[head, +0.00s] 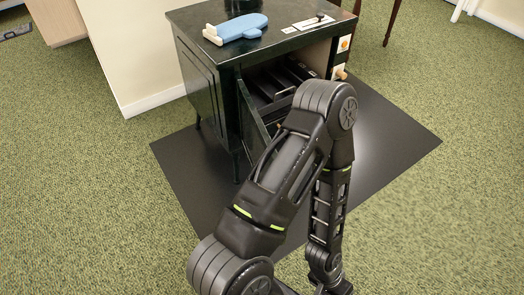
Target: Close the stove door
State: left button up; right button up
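The stove (205,85) is a dark green cabinet on short legs with a dark top and a pale front strip at its right. Its door (252,122) stands open on the left side of the front, swung outward. The dark opening with racks (282,80) shows behind it. One of my arms rises from the bottom edge, bends in front of the stove and drops back down. It hides the door's right part and some of the front. That arm's wrist end is cut by the bottom edge, and no fingertips show. My other gripper is out of view.
A blue and white object (236,28) lies on the stove top. The stove stands on a black floor mat (385,140) over green carpet (90,200). A cream wall end (130,55) is at the left. Wooden furniture legs show behind.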

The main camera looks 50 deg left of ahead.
aim_at(254, 139)
jog(key=u, duration=1.85)
jog(key=j, duration=1)
jog(key=z, duration=0.05)
